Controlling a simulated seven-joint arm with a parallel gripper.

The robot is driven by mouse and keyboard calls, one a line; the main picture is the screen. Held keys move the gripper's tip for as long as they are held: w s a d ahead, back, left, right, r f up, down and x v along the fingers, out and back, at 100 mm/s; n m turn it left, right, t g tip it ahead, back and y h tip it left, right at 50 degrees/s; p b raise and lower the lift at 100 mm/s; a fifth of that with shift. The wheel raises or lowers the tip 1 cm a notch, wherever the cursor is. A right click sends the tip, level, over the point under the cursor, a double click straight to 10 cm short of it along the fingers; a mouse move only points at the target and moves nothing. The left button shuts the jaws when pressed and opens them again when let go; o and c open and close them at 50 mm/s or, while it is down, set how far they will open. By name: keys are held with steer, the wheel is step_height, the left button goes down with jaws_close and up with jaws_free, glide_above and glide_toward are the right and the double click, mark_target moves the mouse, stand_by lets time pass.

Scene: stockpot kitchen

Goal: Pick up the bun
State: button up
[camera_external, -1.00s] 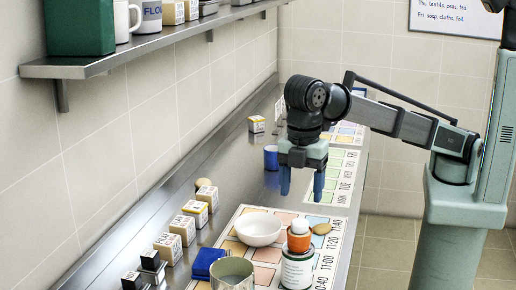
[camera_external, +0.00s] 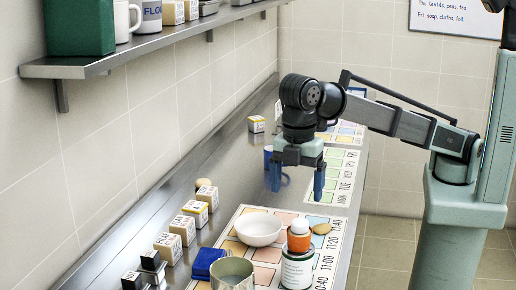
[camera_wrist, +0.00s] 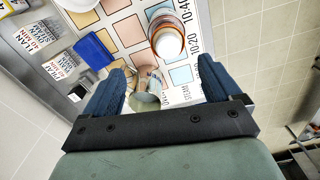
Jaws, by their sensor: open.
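My gripper (camera_external: 297,183) is open and empty, pointing down above the counter, beyond the bowl and clear of both items. In the wrist view my gripper's two blue fingers (camera_wrist: 162,68) are spread apart. I cannot make out the bun for certain there.
A white bowl (camera_external: 258,229), an orange-topped jar (camera_external: 297,268), a metal can (camera_external: 232,275) and a blue box (camera_external: 206,262) crowd the near counter. Small boxes (camera_external: 182,229) line the wall side. A shelf (camera_external: 150,44) overhangs the left.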

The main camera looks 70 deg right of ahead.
steer(key=w+d+f+m, duration=0.2)
steer(key=w+d, duration=0.8)
steer(key=w, duration=0.2)
steer(key=m, duration=2.5)
glide_above(203, 180)
step_height(203, 180, down, 8)
step_height(203, 180, down, 14)
steer(key=shift+r, duration=0.2)
steer(key=shift+c, duration=0.5)
